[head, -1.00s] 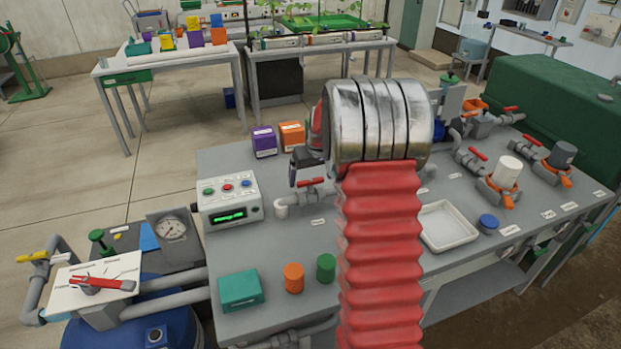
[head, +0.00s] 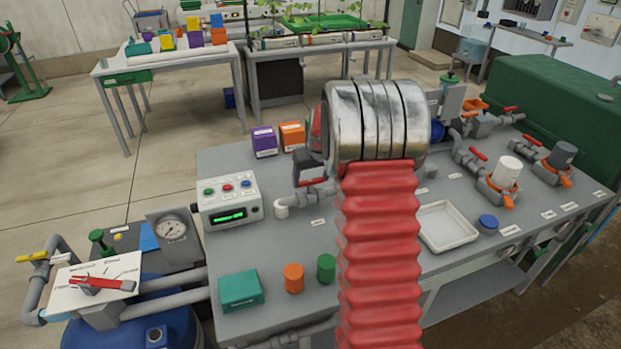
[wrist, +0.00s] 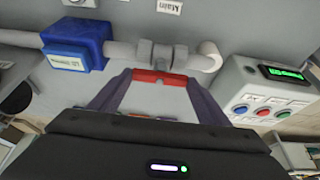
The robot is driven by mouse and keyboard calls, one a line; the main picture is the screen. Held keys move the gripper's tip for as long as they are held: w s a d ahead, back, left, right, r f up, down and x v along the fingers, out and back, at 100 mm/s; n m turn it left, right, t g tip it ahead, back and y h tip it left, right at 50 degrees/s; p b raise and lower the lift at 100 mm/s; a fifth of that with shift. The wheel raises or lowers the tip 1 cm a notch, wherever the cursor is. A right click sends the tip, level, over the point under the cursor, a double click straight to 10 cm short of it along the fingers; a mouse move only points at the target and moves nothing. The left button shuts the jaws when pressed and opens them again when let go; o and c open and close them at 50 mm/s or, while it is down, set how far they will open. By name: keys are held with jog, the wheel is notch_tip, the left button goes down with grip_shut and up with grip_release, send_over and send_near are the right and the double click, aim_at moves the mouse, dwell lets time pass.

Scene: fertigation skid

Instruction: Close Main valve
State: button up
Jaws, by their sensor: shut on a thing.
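The Main valve's red handle (wrist: 160,76) shows in the wrist view between my gripper's fingertips (wrist: 159,84). It sits by the grey valve body (wrist: 155,53) and looks roughly in line with the pipe. My gripper is shut on this handle. The label reading "Main" (wrist: 169,7) appears upside down above the pipe. In the head view my gripper (head: 309,178) is a dark shape at the pipe on the skid table, mostly behind my arm.
A control box with a green display (head: 229,199) stands left of the valve and also shows close by in the wrist view (wrist: 268,95). A blue device (wrist: 75,48) sits on the same pipe. Purple (head: 264,141) and orange (head: 292,135) boxes stand behind.

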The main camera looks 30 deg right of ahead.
jog(key=shift+a, duration=0.1)
jog(key=shift+a+m, duration=0.1)
jog(key=shift+m, duration=0.4)
jog(key=shift+w+a+m+g+h, duration=0.1)
jog(key=shift+m+g+h, duration=0.25)
jog(key=shift+m, duration=0.7)
jog(key=shift+w+a+m+g+h, duration=0.15)
jog(key=shift+m+h, duration=0.3)
jog(key=shift+m, duration=0.6)
jog(key=m+g+h, duration=0.1)
jog(key=m, duration=0.3)
jog(key=shift+w+a, duration=0.1)
jog(key=shift+w, duration=0.05)
jog(key=m, duration=0.1)
jog(key=m+g, duration=0.1)
jog(key=m, duration=0.2)
jog(key=shift+w+a+g+h, duration=0.1)
jog(key=shift+w+g+h, duration=0.2)
jog(key=shift+g, duration=0.1)
jog(key=m+g, duration=0.1)
jog(key=m, duration=0.3)
jog(key=shift+w+m+g, duration=0.2)
jog(key=shift+m+g, duration=0.2)
